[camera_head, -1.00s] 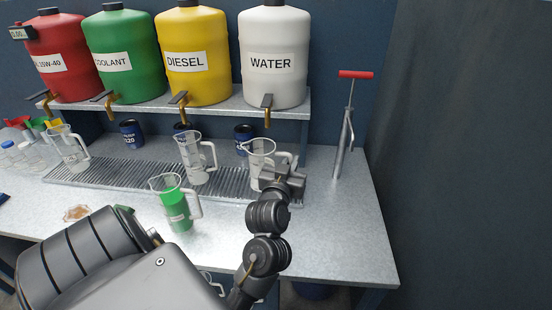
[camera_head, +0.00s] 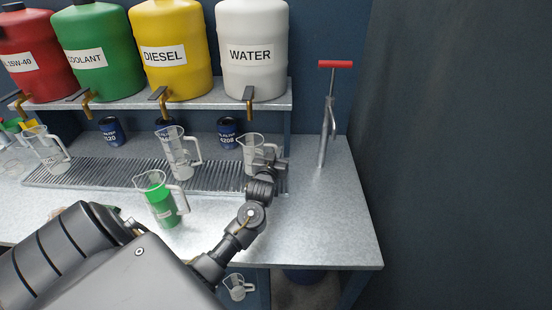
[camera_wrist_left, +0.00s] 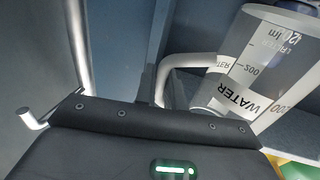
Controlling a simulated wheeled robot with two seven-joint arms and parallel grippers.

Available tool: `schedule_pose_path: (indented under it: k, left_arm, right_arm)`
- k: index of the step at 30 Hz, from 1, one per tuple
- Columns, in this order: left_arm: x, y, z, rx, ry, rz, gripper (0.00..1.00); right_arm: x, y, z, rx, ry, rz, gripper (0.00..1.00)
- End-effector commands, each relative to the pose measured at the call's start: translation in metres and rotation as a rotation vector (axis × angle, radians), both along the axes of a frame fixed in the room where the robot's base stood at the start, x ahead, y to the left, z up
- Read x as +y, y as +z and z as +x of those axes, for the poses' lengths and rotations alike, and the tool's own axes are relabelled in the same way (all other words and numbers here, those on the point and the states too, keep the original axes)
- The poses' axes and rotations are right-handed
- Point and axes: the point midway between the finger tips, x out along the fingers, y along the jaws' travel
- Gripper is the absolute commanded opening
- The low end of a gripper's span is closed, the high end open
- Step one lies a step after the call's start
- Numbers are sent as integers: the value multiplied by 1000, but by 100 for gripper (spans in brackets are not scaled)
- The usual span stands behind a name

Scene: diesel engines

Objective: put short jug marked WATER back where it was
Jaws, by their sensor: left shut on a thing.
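The clear short jug marked WATER (camera_head: 251,152) is upright under the tap of the white WATER tank, at the right end of the drip grate. I cannot tell whether its base touches the grate. In the left wrist view the jug (camera_wrist_left: 245,75) shows its WATER label and its pale handle, inverted in the picture. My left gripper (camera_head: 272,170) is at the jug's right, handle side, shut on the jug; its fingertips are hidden. No liquid is clearly visible in it. My right gripper is not in view.
A WATER tank (camera_head: 252,55) stands on the shelf beside other tanks. Clear jugs (camera_head: 178,155) stand left on the grate (camera_head: 110,172). A jug of green liquid (camera_head: 162,203) stands in front. A red-handled pump (camera_head: 328,110) stands right. Bench front right (camera_head: 320,225) is clear.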

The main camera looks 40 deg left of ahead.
Motion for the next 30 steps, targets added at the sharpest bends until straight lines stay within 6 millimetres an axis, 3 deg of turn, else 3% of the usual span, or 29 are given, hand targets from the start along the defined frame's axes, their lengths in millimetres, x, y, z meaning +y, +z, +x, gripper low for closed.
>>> schedule_pose_path:
  k: [6,18,19,23,30]
  left_arm:
    - [-1,-25,-1,3,-1,1,0]
    - [-1,-32,-1,1,-1,0,0]
    - [-1,-31,-1,2,-1,0,13]
    - [-1,-31,-1,2,-1,0,30]
    - [-1,-30,-1,2,-1,0,32]
  right_arm:
    - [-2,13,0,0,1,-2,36]
    - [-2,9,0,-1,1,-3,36]
    - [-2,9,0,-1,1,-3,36]
    - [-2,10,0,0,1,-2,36]
    - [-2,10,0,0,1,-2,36]
